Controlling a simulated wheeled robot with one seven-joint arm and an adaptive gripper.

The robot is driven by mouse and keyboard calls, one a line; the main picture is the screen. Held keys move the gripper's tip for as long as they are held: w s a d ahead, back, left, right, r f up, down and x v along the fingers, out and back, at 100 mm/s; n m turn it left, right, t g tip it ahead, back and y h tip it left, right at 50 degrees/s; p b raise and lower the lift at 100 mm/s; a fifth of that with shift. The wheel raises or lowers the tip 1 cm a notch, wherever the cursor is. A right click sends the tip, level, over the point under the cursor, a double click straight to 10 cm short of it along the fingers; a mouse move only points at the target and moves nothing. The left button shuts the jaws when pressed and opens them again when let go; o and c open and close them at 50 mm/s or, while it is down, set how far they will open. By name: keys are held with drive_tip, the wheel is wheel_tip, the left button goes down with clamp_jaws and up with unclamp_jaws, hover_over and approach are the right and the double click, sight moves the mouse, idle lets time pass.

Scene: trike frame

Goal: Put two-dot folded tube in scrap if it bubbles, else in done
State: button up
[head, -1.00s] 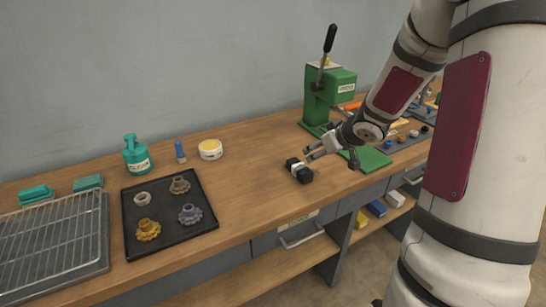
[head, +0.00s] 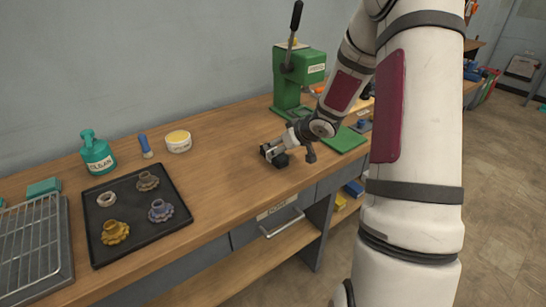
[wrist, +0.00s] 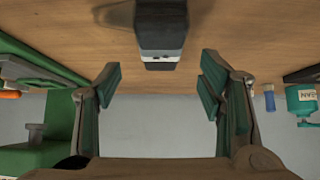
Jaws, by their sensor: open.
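My gripper (head: 277,150) is open, low over the bench, close to a small black block with a white band (head: 281,161). In the wrist view, the block (wrist: 162,27) lies ahead of my open gripper (wrist: 160,80), roughly centred between the fingers but beyond their tips. I see nothing between the fingers. I cannot make out a two-dot folded tube, any dots or any bubbles. No container readable as scrap or done shows; the label on the drawer (head: 250,226) under the bench is too small to read.
A black tray (head: 105,250) with several gear-like parts and a wire rack (head: 30,250) are on the left. A teal bottle (head: 97,158), blue brush (head: 145,146) and yellow-lidded tub (head: 178,142) stand behind. A green press (head: 292,90) is behind my gripper. Bench between tray and block is clear.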

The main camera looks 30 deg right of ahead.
drive_tip(key=b+x, duration=0.1)
drive_tip(key=x, duration=0.3)
drive_tip(key=shift+f, duration=0.3)
drive_tip(key=shift+r, duration=0.1)
drive_tip(key=c, duration=1.5)
